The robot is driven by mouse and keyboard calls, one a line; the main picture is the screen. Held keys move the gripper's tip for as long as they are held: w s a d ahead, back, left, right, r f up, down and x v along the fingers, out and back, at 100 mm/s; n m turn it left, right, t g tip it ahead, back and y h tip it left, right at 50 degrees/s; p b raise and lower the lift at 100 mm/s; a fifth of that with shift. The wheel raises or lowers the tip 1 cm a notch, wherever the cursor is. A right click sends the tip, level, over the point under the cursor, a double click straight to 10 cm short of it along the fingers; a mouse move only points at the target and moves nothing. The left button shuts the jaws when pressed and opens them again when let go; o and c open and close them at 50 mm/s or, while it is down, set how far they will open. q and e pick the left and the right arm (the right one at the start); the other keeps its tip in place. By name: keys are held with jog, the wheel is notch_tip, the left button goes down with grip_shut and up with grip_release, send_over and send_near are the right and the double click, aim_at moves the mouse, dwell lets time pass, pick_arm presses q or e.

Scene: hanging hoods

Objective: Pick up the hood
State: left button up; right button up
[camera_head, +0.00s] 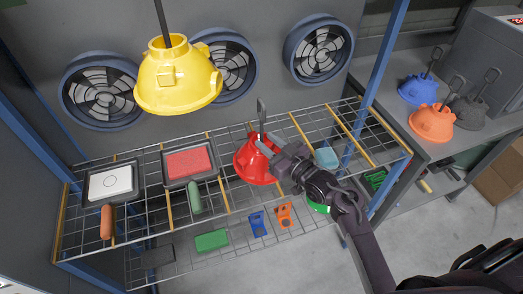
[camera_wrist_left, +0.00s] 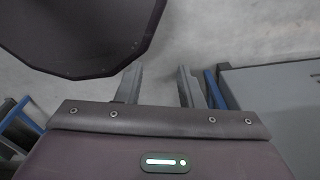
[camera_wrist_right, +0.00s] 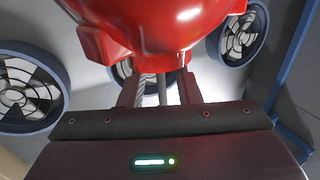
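The red hood (camera_head: 252,163) is upright at the wire rack, with a grey hooked rod (camera_head: 262,115) rising from its top. My right gripper (camera_head: 272,146) is at the hood's upper right side in the head view. In the right wrist view its two fingers (camera_wrist_right: 160,90) are apart, with the grey rod (camera_wrist_right: 162,92) showing between them. Whether they touch the hood is unclear. My left gripper (camera_wrist_left: 157,85) is open and empty, away from the hood.
A yellow hood (camera_head: 178,77) hangs above the rack. The wire rack (camera_head: 225,192) carries trays (camera_head: 190,165) and small parts. Blue (camera_head: 415,92), orange (camera_head: 432,123) and dark (camera_head: 470,113) hoods stand on a side bench. A blue post (camera_head: 385,55) is right of my right gripper.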

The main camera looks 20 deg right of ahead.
aim_at(263, 139)
jog(key=x, duration=0.3)
jog(key=shift+w+a, duration=0.1)
jog(key=shift+w, duration=0.1)
jog(key=shift+s, duration=0.1)
jog(key=shift+c, duration=0.5)
grip_shut()
dwell(0.6)
